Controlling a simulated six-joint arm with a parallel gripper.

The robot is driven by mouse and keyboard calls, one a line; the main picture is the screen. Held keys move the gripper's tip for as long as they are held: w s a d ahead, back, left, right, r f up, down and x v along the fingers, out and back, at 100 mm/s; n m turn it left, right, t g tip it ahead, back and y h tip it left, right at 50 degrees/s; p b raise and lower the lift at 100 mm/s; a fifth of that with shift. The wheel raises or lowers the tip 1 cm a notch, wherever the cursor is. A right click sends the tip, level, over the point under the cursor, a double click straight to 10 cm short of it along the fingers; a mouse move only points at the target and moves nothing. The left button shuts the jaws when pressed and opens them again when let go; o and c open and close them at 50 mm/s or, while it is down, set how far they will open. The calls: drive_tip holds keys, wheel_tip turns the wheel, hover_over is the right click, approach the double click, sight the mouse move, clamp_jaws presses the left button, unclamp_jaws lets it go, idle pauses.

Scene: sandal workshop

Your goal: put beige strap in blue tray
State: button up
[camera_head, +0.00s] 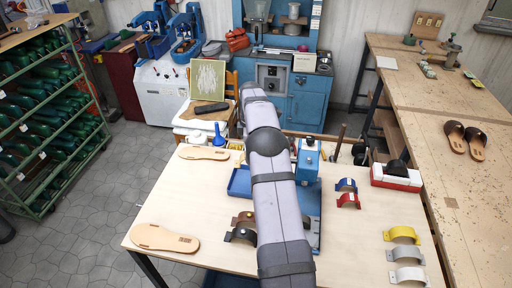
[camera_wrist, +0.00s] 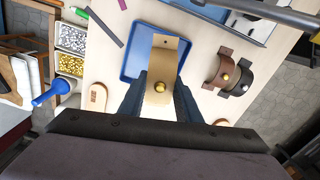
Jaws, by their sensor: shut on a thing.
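The beige strap (camera_wrist: 162,58) is an arched band with a brass stud, seen close up in the wrist view. My gripper (camera_wrist: 159,98) is shut on it, with one dark finger on each side of the strap. The strap hangs over the blue tray (camera_wrist: 131,65) in the wrist view; how high it is above the tray is hard to tell. In the head view the blue tray (camera_head: 238,183) shows only in part beside my arm, which hides the strap and my gripper.
A brown strap (camera_wrist: 221,69) and a black strap (camera_wrist: 241,78) lie right of the tray. A blue press (camera_head: 308,161) stands behind. Blue (camera_head: 346,184), red (camera_head: 348,200) and yellow (camera_head: 402,233) straps lie right. Insoles (camera_head: 165,238) lie left.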

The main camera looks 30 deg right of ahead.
drive_tip(key=f, duration=0.1)
drive_tip(key=w+f+m, duration=0.1)
drive_tip(key=f, duration=0.1)
drive_tip(key=f+m, duration=0.1)
drive_tip(key=f, duration=0.1)
drive_tip(key=shift+w+d, duration=0.15)
drive_tip(key=shift+w, duration=0.25)
drive_tip(key=shift+f+b, duration=0.85)
drive_tip(key=shift+f, duration=1.15)
drive_tip(key=shift+f+b, duration=1.55)
drive_tip(key=shift+f, duration=0.35)
drive_tip(key=shift+f+b, duration=0.3)
drive_tip(key=shift+b, duration=0.05)
drive_tip(key=o, duration=1.5)
drive_tip(key=shift+r, duration=0.1)
drive_tip(key=shift+r+p, duration=1.95)
drive_tip(key=shift+r, duration=1.5)
